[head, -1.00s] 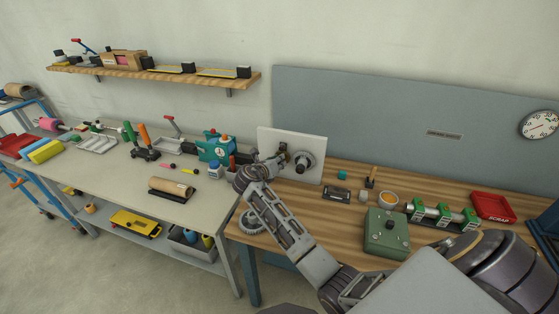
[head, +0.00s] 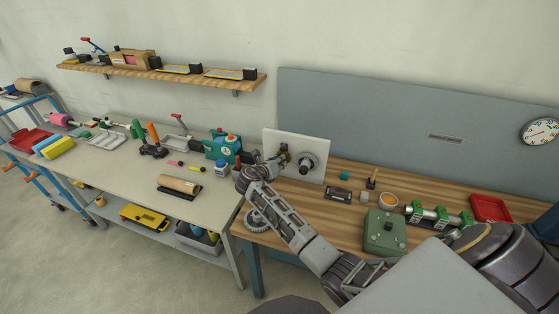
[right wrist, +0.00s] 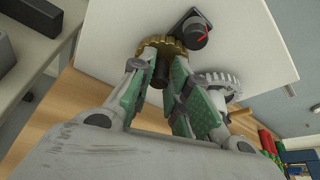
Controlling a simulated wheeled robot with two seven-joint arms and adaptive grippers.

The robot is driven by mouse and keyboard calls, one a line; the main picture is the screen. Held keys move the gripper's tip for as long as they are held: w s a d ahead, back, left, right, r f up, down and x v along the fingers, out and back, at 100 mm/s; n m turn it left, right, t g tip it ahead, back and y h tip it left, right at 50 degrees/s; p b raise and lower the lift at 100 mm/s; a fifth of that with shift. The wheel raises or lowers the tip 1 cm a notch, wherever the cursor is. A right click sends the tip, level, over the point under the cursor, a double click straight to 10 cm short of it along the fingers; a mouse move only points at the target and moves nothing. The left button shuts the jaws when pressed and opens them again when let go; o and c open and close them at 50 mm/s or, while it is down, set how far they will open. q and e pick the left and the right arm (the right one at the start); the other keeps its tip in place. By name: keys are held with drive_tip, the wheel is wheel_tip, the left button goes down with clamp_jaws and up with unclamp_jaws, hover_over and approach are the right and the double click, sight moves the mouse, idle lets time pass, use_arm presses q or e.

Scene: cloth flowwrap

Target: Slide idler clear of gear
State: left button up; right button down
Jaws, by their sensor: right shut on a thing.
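A white upright panel (head: 318,147) stands at the left end of the wood bench and carries the gears. The idler, a brass toothed wheel (right wrist: 160,46) with a dark hub, sits against the panel in the right wrist view. My right gripper (right wrist: 160,75) is shut on the idler at its hub, green pads on either side. A grey gear (right wrist: 215,82) is right of the idler; it also shows in the head view (head: 308,163). A finger partly covers the space between them, so I cannot tell whether teeth touch. My left gripper is not in view.
A black knob with a red mark (right wrist: 195,32) is on the panel above the gears. A loose grey gear (head: 256,220) lies at the bench's left edge. A green box (head: 385,232) and red scrap tray (head: 490,209) are to the right.

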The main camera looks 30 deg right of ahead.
idle(0.4)
drive_tip(key=c, duration=1.3)
unclamp_jaws()
drive_tip(key=shift+c, duration=0.2)
drive_tip(key=v, duration=1.2)
drive_tip(key=shift+w, duration=0.1)
